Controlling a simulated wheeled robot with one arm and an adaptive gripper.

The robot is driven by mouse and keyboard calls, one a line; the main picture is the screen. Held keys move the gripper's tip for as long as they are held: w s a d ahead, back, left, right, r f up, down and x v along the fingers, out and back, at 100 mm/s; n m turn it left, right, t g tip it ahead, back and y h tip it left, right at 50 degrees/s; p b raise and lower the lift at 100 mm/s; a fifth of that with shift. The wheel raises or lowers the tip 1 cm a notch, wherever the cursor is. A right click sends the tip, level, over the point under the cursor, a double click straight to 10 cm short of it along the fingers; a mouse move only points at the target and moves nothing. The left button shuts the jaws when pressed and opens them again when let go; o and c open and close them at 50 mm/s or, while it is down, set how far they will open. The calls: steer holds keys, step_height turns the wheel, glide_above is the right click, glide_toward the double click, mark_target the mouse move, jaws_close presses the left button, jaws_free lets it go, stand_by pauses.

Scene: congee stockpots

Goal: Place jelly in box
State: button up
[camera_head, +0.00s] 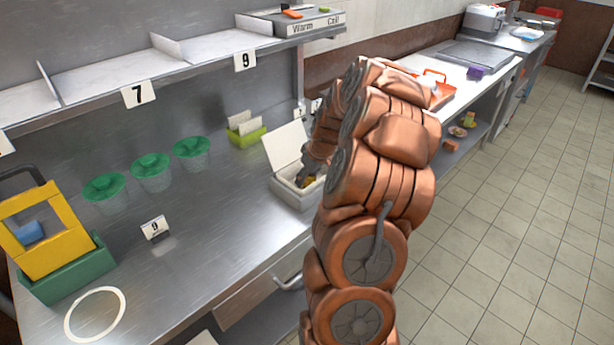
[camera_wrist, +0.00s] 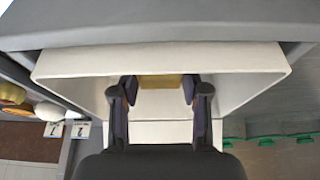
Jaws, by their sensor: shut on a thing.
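The white box (camera_head: 293,199) stands on the steel counter with its lid (camera_head: 286,145) raised at the back. My gripper (camera_head: 308,178) reaches down into the box, partly hidden by my own arm. In the wrist view, the fingers of my gripper (camera_wrist: 159,90) are inside the white walls of the box (camera_wrist: 240,64), shut on a yellow-brown block (camera_wrist: 160,81), which looks like the jelly. Whether the jelly touches the box floor cannot be told.
Several green-lidded cups (camera_head: 150,168) and a green holder with white cards (camera_head: 245,130) stand left of the box. A yellow and green crate (camera_head: 62,270) is at the far left. A shelf (camera_head: 110,77) runs above the counter.

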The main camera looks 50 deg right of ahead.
steer(key=o, duration=1.1)
steer(key=shift+f, duration=0.1)
steer(key=shift+o, duration=0.2)
steer(key=shift+r, duration=0.3)
steer(key=b+v, duration=0.2)
steer(key=v, duration=0.9)
steer(key=shift+r, duration=0.4)
steer(key=s+a+r+n+g+y, duration=0.1)
steer(key=s+a, duration=0.2)
steer(key=a, duration=1)
steer(key=s+a+g+y, duration=0.1)
steer(key=s+a+g, duration=0.1)
steer(key=a, duration=1.1)
steer(key=s+a+f+g+h, duration=0.1)
steer(key=s+a, duration=0.4)
steer(key=s, duration=0.5)
steer(key=s+a+f+g, duration=0.2)
steer(key=s+a, duration=0.4)
steer(key=s, duration=0.5)
steer(key=shift+f+m+h, duration=0.3)
steer(key=shift+m+h, duration=0.1)
